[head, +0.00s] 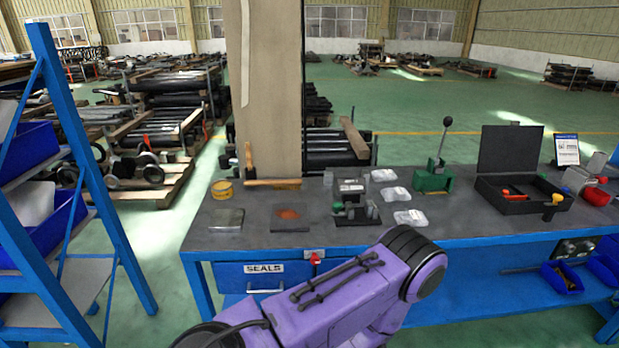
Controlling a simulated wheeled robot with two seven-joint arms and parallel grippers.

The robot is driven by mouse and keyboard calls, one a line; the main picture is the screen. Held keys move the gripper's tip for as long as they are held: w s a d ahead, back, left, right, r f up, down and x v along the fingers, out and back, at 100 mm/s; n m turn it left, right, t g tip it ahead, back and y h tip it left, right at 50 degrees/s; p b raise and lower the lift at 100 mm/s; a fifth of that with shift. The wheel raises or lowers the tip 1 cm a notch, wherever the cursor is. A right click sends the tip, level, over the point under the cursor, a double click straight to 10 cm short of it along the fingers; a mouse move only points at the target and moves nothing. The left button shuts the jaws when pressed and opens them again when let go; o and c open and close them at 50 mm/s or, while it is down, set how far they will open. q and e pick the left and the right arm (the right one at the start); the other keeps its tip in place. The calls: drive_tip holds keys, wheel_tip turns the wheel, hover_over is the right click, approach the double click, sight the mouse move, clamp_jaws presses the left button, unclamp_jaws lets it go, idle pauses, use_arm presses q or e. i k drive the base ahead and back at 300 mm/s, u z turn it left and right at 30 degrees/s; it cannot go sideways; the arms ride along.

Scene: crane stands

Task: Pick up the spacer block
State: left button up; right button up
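I cannot tell for certain which thing is the spacer block. A flat grey metal plate-like block (227,220) lies at the left end of the workbench (450,215). A small dark fixture (352,208) with upright grey pieces and a green part stands near the bench's middle. A dark plate (290,218) with an orange-brown patch lies between them. A purple arm link of mine crosses the lower middle, in front of the bench edge. Neither of my grippers shows in the head view.
A yellow tin (222,190), a brush (249,165), clear packets (411,218), a green lever device (434,175) and an open black case (524,194) stand on the bench. A pillar (268,90) rises behind. A blue rack (75,150) stands left. A SEALS drawer (264,276) is below.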

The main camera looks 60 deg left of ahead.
sight(328, 175)
drive_tip(key=k, duration=0.3)
drive_tip(key=u, duration=1.05)
